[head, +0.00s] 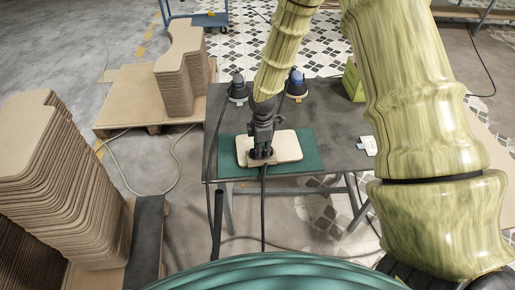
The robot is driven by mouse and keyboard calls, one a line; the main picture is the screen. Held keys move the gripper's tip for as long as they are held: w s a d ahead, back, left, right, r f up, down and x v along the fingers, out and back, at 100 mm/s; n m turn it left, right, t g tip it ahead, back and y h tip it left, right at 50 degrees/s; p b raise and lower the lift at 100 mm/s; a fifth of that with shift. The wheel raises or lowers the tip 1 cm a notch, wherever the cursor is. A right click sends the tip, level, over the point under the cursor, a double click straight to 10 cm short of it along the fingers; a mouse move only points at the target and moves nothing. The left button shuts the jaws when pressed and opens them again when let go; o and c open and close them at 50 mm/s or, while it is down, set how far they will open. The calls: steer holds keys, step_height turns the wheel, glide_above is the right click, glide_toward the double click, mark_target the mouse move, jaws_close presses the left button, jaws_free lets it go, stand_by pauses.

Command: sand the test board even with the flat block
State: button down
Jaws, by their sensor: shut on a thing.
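The test board (288,146) is a pale wooden board with rounded corners, lying flat on a green mat (309,163) on the dark table. My gripper (262,152) points down over the left part of the board and is shut on a block. The flat block (258,162) shows only as a small tan edge under the fingers, at the board's left front. It looks to be on or just above the board; I cannot tell whether it touches. My fingers hide most of it.
Two sanders (238,88) (296,84) with cables stand at the back of the table (338,120). A yellow-green box (354,80) is at the back right and a white card (368,145) at the right edge. Stacked curved boards (60,185) stand left. A cable hangs in front.

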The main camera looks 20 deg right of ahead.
mark_target(272, 148)
steer(key=shift+s+d, duration=0.15)
steer(key=shift+d, duration=0.15)
steer(key=shift+s+d+p, duration=0.15)
steer(key=shift+d+p, duration=0.15)
steer(key=shift+d, duration=0.5)
steer(key=shift+s+d+p, duration=0.15)
steer(key=shift+d+p, duration=0.1)
steer(key=shift+d, duration=0.5)
steer(key=shift+d, duration=0.25)
steer(key=shift+s+d+f+p, duration=0.1)
steer(key=shift+s+d+p, duration=0.1)
steer(key=shift+d, duration=0.45)
steer(key=shift+s+d+p, duration=0.15)
steer(key=shift+s+d, duration=0.05)
steer(key=shift+d, duration=0.4)
steer(key=shift+s+d, duration=0.1)
steer(key=shift+d, duration=0.05)
steer(key=shift+s+d+p, duration=0.15)
steer(key=shift+d+p, duration=0.15)
steer(key=shift+d, duration=0.45)
steer(key=shift+s+d+p, duration=0.15)
steer(key=shift+d+p, duration=0.1)
steer(key=shift+d, duration=0.5)
steer(key=shift+d, duration=0.15)
